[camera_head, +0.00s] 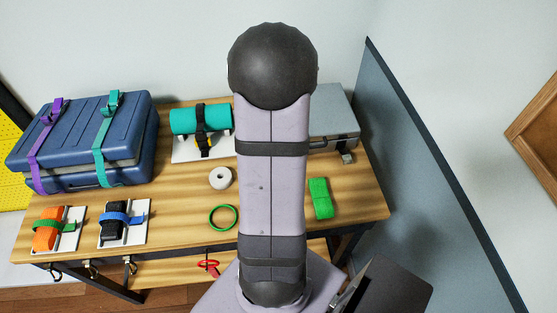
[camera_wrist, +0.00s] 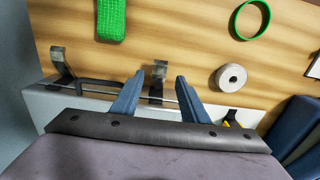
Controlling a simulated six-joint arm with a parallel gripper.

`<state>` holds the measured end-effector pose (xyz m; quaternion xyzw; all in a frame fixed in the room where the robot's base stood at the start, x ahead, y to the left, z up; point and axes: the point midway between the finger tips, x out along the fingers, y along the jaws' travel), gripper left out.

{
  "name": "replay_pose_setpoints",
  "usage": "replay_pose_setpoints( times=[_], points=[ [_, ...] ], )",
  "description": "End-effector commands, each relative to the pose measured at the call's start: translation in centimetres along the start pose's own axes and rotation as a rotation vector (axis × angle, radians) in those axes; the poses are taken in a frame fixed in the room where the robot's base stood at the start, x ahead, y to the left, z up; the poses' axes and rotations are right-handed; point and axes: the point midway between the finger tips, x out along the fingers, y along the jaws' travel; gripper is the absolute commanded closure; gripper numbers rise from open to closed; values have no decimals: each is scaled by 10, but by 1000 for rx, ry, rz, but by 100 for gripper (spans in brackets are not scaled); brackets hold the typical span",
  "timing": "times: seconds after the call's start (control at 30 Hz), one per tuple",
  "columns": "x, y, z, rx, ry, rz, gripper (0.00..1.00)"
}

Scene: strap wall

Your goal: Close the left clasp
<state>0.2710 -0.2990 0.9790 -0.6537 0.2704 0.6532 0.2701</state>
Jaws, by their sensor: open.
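The grey case (camera_head: 330,105) is at the back right of the bench, partly hidden by my arm. Its right clasp (camera_head: 347,158) shows at the front edge; the left one is hidden there. The wrist view is turned around: the left clasp (camera_wrist: 159,70) is near the middle and the right one (camera_wrist: 62,62) is further left. Both metal clasps look swung outward from the case (camera_wrist: 42,104). My gripper (camera_wrist: 160,78) is open, with one finger on each side of the left clasp; I cannot tell whether they touch. The gripper is hidden in the head view.
A dark handle (camera_wrist: 97,87) lies between the clasps. A green block (camera_head: 320,198), a white roll (camera_head: 220,178) and a green ring (camera_head: 223,217) lie in front of the case. A blue suitcase (camera_head: 125,125) and a teal roll (camera_head: 200,119) are left. A blue-grey panel (camera_head: 420,170) stands at right.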

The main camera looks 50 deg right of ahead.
Motion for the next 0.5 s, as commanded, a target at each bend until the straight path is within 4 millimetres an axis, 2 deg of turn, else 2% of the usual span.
replay_pose_setpoints(
  times=[0.3,0.5],
  points=[
    [41,0,2,1,-6,-1,59],
    [54,0,1,1,-2,0,59]
  ],
)
